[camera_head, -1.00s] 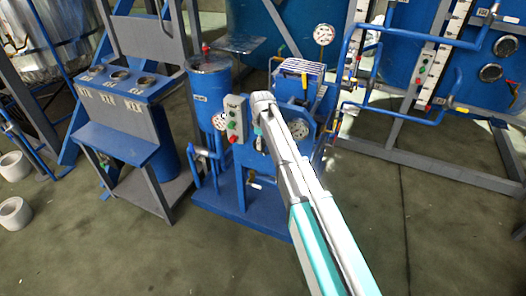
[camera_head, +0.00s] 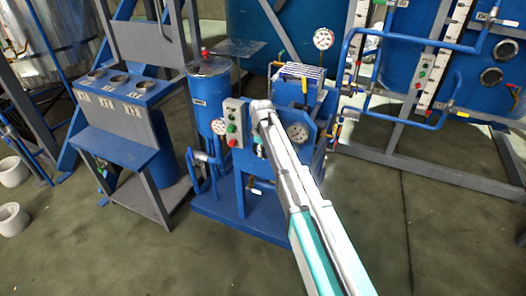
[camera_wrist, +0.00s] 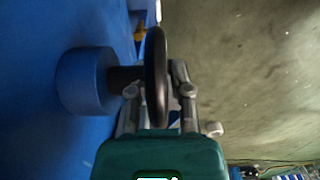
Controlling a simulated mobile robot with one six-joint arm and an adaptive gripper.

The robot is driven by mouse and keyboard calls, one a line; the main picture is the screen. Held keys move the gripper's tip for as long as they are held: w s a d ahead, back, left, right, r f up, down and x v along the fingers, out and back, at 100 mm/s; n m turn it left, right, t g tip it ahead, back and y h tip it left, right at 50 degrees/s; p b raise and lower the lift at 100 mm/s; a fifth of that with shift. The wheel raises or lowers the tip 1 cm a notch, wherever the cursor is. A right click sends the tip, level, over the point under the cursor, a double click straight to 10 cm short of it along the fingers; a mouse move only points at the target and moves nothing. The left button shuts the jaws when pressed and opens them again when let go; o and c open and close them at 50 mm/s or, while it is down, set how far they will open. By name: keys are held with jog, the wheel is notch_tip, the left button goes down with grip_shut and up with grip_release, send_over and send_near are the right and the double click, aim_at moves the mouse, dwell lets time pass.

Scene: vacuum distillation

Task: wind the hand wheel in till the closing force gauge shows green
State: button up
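The hand wheel (camera_wrist: 157,75) is black and seen edge-on in the wrist view, on a short dark shaft from a round blue hub (camera_wrist: 85,80). My gripper (camera_wrist: 158,92) has one finger on each side of the wheel's rim. Gaps show beside the rim, so the fingers look open around it. In the head view my arm reaches the blue press unit and hides the wheel and gripper.
A grey button box (camera_head: 235,122) and a blue cylinder tank (camera_head: 210,95) stand left of my arm. Another gauge (camera_head: 323,39) is above the unit. A blue-grey stand (camera_head: 125,90) is further left. The floor in front is clear.

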grip_shut()
jog(key=shift+s+y, duration=0.15)
jog(key=shift+y, duration=0.45)
jog(key=shift+t+y+b, duration=0.3)
jog(key=shift+t+y, duration=0.2)
jog(key=shift+y, duration=0.2)
jog(key=o, duration=0.6)
grip_release()
jog(key=shift+w, duration=0.2)
